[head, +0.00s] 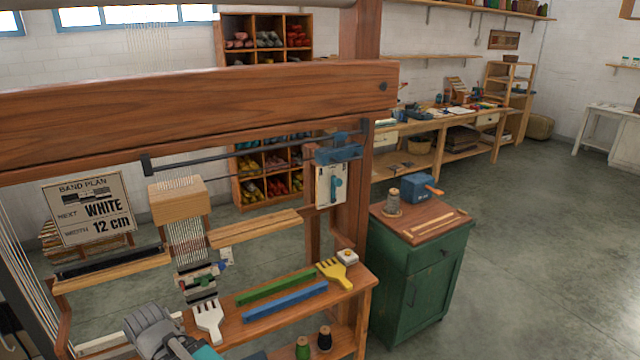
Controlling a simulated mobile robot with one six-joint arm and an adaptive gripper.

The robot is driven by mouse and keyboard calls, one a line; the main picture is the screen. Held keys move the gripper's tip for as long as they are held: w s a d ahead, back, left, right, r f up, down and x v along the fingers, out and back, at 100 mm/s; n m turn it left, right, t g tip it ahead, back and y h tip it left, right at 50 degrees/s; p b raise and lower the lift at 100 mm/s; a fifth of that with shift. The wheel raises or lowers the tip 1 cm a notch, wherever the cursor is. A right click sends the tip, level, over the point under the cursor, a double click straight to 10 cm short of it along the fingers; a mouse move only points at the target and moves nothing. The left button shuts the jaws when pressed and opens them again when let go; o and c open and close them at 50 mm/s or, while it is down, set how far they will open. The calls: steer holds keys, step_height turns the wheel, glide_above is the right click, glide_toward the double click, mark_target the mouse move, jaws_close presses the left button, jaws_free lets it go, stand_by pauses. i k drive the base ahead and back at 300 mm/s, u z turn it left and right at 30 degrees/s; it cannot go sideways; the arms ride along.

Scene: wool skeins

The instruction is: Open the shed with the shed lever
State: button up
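A blue lever (337,188) sits on a pale upright plate (324,186) on the right side of the wooden loom frame (362,150). I take it to be the shed lever; its handle looks about upright. Pale warp threads (186,240) run down through a wooden block (178,199) to a narrow woven band (200,283). My grey gripper (150,322) is at the bottom left, well below and left of the lever and apart from it. Its fingertips are not clear, so I cannot tell whether it is open or shut.
A thick crossbeam (200,105) spans above. A green cabinet (420,280) stands to the right, with open floor beyond.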

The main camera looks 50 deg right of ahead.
mark_target(336, 191)
steer(key=u, duration=0.55)
steer(key=k, duration=1.25)
steer(key=z, duration=1.25)
steer(key=i, duration=0.45)
steer(key=z, duration=0.15)
